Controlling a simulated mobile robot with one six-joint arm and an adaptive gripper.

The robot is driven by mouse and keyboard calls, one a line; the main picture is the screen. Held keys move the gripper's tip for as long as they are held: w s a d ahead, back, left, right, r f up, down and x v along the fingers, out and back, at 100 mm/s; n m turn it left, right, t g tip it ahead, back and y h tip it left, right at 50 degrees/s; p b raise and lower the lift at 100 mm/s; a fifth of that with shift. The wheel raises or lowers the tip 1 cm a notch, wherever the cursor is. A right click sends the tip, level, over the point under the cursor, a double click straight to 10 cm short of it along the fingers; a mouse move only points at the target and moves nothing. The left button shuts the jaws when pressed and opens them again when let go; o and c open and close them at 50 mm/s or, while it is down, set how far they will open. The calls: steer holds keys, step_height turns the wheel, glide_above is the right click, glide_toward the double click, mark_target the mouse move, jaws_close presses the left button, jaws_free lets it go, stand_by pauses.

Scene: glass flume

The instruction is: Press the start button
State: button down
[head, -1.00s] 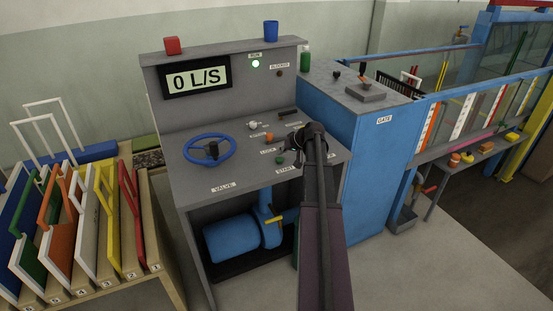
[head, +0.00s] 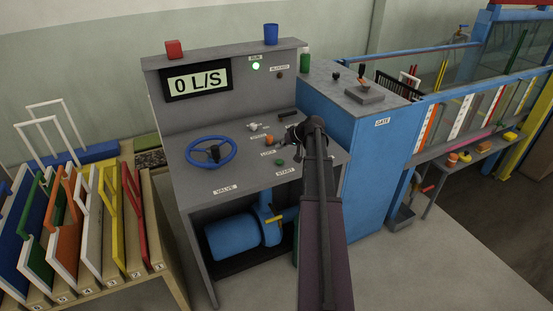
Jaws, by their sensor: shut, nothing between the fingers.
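The start button (head: 279,162) is a small green knob on the grey desk of the control console, just above the START label (head: 285,171). It is in plain view. My gripper (head: 289,146) is shut and empty over the desk, a little above and right of the button in the picture. It looks apart from the button, but its height over the desk is hard to judge. My arm hides part of the desk's right side. The green RUN lamp (head: 255,65) glows, and the display (head: 197,82) reads 0 L/S.
A blue valve wheel (head: 210,151) is left of the button, and an orange knob (head: 269,139) is close to my gripper. The blue gate cabinet (head: 372,150) stands at the right. A rack of coloured frames (head: 100,285) stands at the left.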

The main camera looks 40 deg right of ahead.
steer(key=shift+r+p, duration=0.65)
steer(key=shift+r, duration=0.3)
steer(key=shift+s, duration=0.1)
steer(key=a+g, duration=0.1)
steer(key=a, duration=0.3)
steer(key=a+f+n, duration=0.1)
steer(key=a, duration=0.4)
steer(key=a+f+g, duration=0.1)
steer(key=a, duration=0.4)
steer(key=shift+s+f+g+y, duration=0.1)
steer(key=shift+s+g+y, duration=0.1)
steer(key=shift+g+y, duration=0.1)
steer(key=s+a+f+n+g+h, duration=0.1)
steer(key=s+a, duration=0.4)
steer(key=a, duration=0.5)
steer(key=s+a+f+n+g+h, duration=0.1)
steer(key=s+a+g, duration=0.2)
steer(key=a, duration=0.7)
steer(key=s+a+f+n+g+h, duration=0.1)
steer(key=s+a+g+h, duration=0.1)
steer(key=s+a, duration=0.6)
steer(key=a, duration=0.2)
steer(key=shift+a+f+n, duration=0.25)
steer(key=shift+a+n, duration=0.05)
steer(key=shift+a, duration=0.05)
